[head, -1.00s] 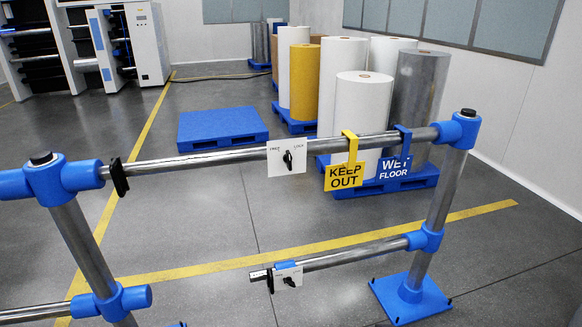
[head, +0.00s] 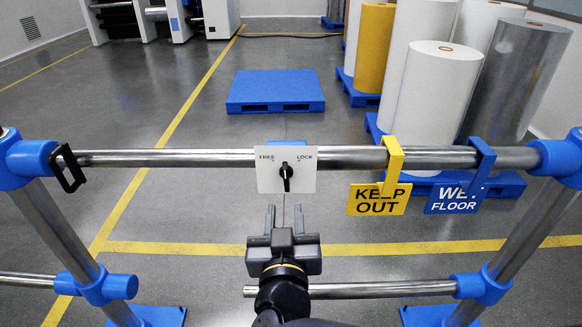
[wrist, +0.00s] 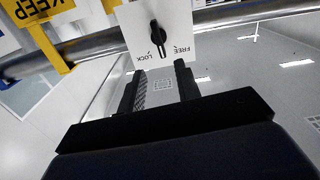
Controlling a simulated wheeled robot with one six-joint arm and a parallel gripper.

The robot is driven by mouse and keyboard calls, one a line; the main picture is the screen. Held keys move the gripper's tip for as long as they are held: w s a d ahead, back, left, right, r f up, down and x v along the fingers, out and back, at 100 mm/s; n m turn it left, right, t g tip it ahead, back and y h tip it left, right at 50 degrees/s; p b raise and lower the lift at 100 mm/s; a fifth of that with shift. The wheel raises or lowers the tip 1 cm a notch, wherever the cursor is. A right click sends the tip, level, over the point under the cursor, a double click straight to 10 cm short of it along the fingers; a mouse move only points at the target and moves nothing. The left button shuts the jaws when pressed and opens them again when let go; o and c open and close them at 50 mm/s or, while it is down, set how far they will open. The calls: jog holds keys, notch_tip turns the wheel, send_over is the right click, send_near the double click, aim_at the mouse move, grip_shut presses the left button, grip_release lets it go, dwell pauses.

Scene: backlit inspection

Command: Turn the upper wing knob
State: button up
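The upper wing knob (head: 286,179) is black and sits on a white plate (head: 266,182) marked FREE at left and LOCK at right. The plate is on the upper steel rail. The knob's wing stands about upright. In the wrist view the knob (wrist: 157,36) appears at the top, with the plate's lettering inverted. My gripper (head: 285,209) is just below the plate in the head view, its two fingers apart and nothing between them. In the wrist view my gripper (wrist: 157,84) points at the plate, apart from the knob.
A yellow KEEP OUT sign (head: 379,198) and a blue WET FLOOR sign (head: 460,198) hang to the right on the upper rail (head: 190,158).

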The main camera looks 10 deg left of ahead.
aim_at(285, 178)
jog(key=x, duration=1)
jog(key=shift+w, duration=0.3)
jog(key=shift+c, duration=0.4)
grip_shut()
